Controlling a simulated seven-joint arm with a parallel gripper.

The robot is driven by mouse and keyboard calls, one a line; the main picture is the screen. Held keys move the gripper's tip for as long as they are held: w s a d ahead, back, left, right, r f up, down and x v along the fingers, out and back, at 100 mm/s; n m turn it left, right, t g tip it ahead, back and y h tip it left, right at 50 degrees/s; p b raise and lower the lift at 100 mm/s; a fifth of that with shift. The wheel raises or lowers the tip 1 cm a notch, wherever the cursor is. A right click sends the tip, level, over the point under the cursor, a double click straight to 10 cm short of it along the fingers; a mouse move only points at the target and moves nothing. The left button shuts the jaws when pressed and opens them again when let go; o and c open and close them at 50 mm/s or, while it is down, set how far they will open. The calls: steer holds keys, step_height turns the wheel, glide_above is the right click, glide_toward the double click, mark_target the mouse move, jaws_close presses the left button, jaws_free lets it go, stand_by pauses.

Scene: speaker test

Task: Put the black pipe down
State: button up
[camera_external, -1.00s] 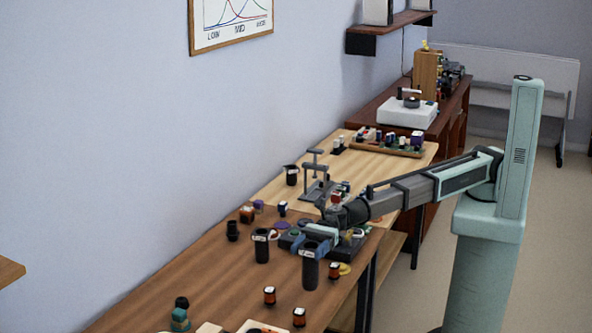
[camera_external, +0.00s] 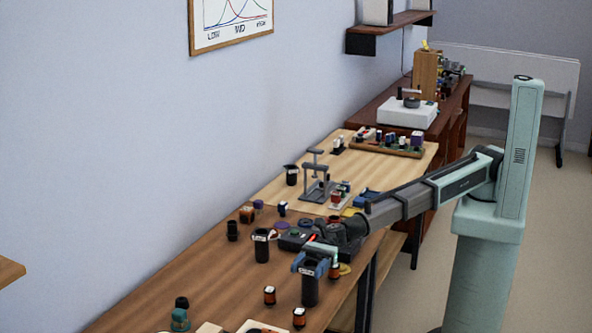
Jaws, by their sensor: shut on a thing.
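The black pipe (camera_external: 310,290) is an upright dark cylinder near the right edge of the brown bench (camera_external: 190,275). My gripper (camera_external: 315,267), with blue fingers, is shut around the pipe's upper part. The arm reaches in from the right. The pipe's lower end is at or just above the bench top; I cannot tell whether it touches. A similar black cylinder with a pale label (camera_external: 261,245) stands upright to the left, apart from my gripper.
Small copper-and-black parts (camera_external: 269,295) and (camera_external: 299,317) stand close in front of the pipe. A yellow ring (camera_external: 345,269) lies just right of my gripper. A dark box with a green button (camera_external: 294,236) is behind. The bench's left-front surface is mostly clear.

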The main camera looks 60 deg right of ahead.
steer(key=o, duration=1.4)
steer(key=shift+f, duration=0.1)
steer(key=d, duration=1.3)
steer(key=shift+s+d, duration=0.2)
steer(key=shift+d, duration=0.2)
